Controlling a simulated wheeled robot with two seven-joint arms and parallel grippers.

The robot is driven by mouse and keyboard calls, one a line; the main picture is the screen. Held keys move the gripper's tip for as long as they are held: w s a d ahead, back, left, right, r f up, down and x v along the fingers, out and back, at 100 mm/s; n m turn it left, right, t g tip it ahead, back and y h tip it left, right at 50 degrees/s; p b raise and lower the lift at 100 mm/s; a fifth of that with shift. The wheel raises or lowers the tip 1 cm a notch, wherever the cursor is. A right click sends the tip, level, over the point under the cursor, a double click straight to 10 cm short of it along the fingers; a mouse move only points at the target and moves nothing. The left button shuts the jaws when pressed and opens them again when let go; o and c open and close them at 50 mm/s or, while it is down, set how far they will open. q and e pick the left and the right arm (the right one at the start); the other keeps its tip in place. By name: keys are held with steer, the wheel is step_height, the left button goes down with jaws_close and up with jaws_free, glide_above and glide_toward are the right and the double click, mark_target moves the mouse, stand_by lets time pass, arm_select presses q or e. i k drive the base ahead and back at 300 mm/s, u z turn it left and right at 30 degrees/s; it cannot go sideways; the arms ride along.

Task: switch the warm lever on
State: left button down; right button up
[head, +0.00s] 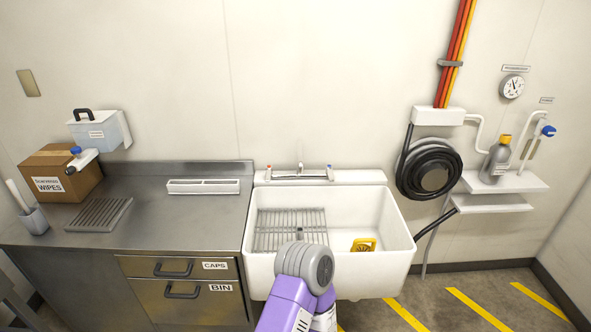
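A wall tap (300,173) with a thin spout sits on the back ledge of the white sink (402,240). A small red-marked lever (268,172) is at its left end, and a small blue-marked lever (331,172) is at its right end. The red one looks like the warm lever; both are too small to tell how they are turned. Neither of my grippers is in view. A purple and grey part of my arm rises from the bottom, in front of the sink's front edge.
A wire rack (290,230) lies in the sink's left half and a yellow item (363,245) in its right half. A steel counter (150,222) adjoins on the left, with a cardboard box (62,172). A coiled black hose (430,170) hangs to the right.

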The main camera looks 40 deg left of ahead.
mark_target(268, 169)
steer(key=u, duration=0.5)
steer(key=i, duration=0.85)
steer(key=u, duration=0.75)
